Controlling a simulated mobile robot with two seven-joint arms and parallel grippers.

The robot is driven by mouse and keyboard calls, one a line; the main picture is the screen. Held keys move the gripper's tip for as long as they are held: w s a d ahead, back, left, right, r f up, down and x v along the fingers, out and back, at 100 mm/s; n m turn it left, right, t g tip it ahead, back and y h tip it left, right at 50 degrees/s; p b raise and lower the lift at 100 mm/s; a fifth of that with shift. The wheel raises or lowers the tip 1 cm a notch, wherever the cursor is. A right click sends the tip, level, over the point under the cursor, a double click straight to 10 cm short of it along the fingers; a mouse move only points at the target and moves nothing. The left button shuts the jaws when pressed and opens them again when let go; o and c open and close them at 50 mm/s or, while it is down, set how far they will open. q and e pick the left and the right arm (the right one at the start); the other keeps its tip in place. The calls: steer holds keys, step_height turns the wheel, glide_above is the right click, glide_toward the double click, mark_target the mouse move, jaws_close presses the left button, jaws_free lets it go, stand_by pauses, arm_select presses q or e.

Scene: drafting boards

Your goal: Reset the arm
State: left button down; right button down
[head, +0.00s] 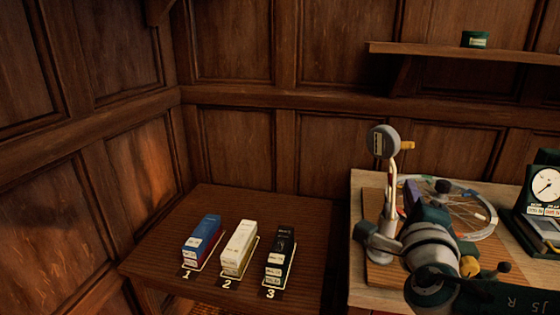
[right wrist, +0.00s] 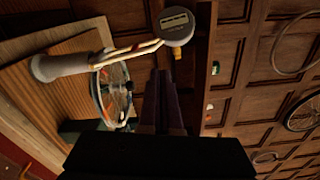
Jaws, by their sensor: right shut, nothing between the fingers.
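My right arm reaches in from the lower right of the head view. Its gripper (head: 411,190) points away over the light wooden bench, with dark purple fingers partly hidden behind my wrist. In the right wrist view the fingers (right wrist: 161,76) lie together with nothing between them. They are beside the stand with the round grey gauge head (head: 383,140), which also shows in the wrist view (right wrist: 177,24); I cannot tell the exact gap. My left gripper is not in view.
A spoked wheel (head: 470,212) lies behind my gripper on the bench (head: 358,290). A dial device (head: 545,185) stands at the right. A low dark table (head: 312,215) bears blue (head: 204,235), white (head: 240,243) and black (head: 281,245) boxes at numbers 1 to 3. A shelf (head: 440,50) hangs above.

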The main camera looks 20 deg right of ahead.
steer(key=s+a+f+m+g+y, duration=0.1)
steer(key=s+a+f+m+g, duration=0.4)
steer(key=m, duration=0.6)
steer(key=s+a+f+m+g+y, duration=0.1)
steer(key=s+f+m+g, duration=0.15)
steer(key=s+m, duration=0.7)
steer(key=s+a+r+m+g+y, duration=0.4)
steer(key=s+a+m+y, duration=0.7)
steer(key=m, duration=1)
step_height(320, 180, up, 28)
steer(key=s+m+h+p, duration=0.1)
steer(key=s+h+p, duration=0.1)
steer(key=p, duration=2.5)
steer(key=shift+s+r+h, duration=0.2)
steer(key=shift+s+h, duration=0.1)
steer(key=shift+h, duration=0.1)
